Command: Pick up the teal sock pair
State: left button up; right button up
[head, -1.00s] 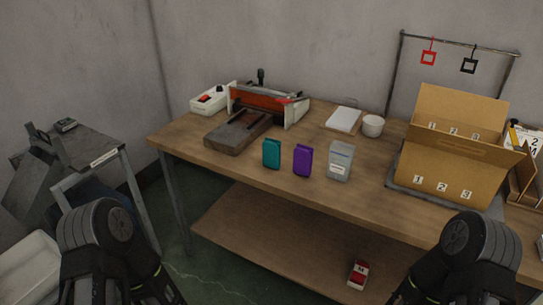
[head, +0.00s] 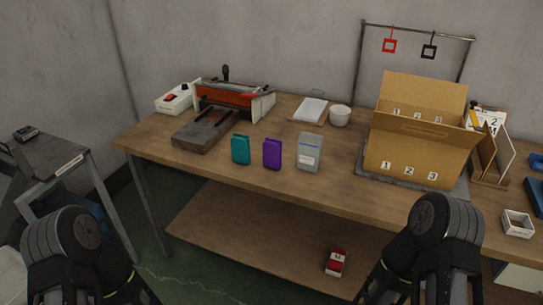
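The teal sock pair (head: 241,150) stands upright near the front edge of the wooden table (head: 330,190), left of the middle. A purple sock pair (head: 272,154) stands just to its right, slightly apart. Nothing touches the teal pair.
A press-like machine (head: 228,105) sits behind left. A cardboard box (head: 418,150) with numbered slots stands at right. A white bowl (head: 340,116) is behind. A lower shelf (head: 240,225) holds a red item (head: 335,263).

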aim_at(240, 144)
jog(key=i+j+z, duration=0.15)
jog(key=z, duration=1)
jog(key=i+j+z, duration=0.1)
jog(key=j+z, duration=0.35)
jog(key=j, duration=0.3)
jog(key=j+z, duration=0.5)
jog(key=j, duration=0.25)
jog(key=k+j, duration=0.1)
jog(key=j, duration=0.65)
